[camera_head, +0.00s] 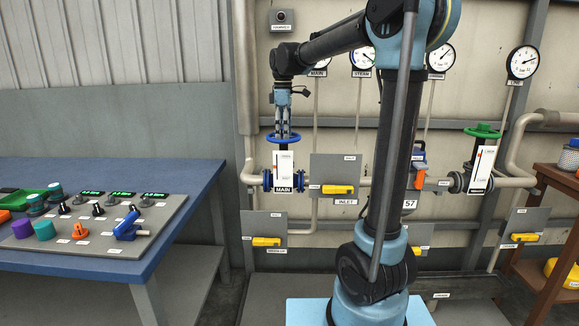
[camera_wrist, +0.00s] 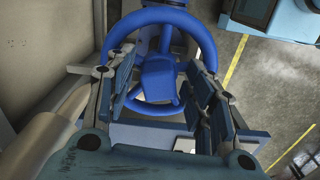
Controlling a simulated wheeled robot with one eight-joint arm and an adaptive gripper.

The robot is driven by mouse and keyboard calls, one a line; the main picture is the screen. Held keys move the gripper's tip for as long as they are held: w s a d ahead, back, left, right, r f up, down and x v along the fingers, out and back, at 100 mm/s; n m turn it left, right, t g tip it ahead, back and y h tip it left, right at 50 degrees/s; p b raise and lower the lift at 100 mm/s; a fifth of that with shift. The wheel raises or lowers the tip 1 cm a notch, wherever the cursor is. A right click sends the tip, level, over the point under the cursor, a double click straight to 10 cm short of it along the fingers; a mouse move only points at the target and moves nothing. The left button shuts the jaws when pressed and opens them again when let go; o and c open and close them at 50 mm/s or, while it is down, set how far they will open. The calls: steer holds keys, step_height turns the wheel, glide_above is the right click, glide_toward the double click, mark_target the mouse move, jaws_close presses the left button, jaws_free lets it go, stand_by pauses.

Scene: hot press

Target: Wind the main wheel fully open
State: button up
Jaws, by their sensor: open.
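The main wheel (camera_head: 283,138) is a blue handwheel on top of a valve with a white plate labelled MAIN (camera_head: 284,165). My gripper (camera_head: 283,128) points down just above the wheel in the head view. In the wrist view the blue wheel (camera_wrist: 158,24) fills the upper middle, with its hub between the fingers. My gripper (camera_wrist: 165,95) is open, one finger on each side of the hub, over the near part of the wheel. I cannot tell whether the fingers touch the rim. The pointer on the plate is too small to read.
A green wheel (camera_head: 484,130) sits on another valve at the right. Yellow handles (camera_head: 337,189) on grey panels are mounted near the main valve. A blue table (camera_head: 150,172) with a control panel (camera_head: 95,230) stands at the left. Several gauges (camera_head: 522,62) hang on the wall.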

steer(key=m, duration=0.8)
steer(key=shift+m, duration=0.4)
steer(key=m, duration=0.4)
steer(key=shift+m, duration=2.6)
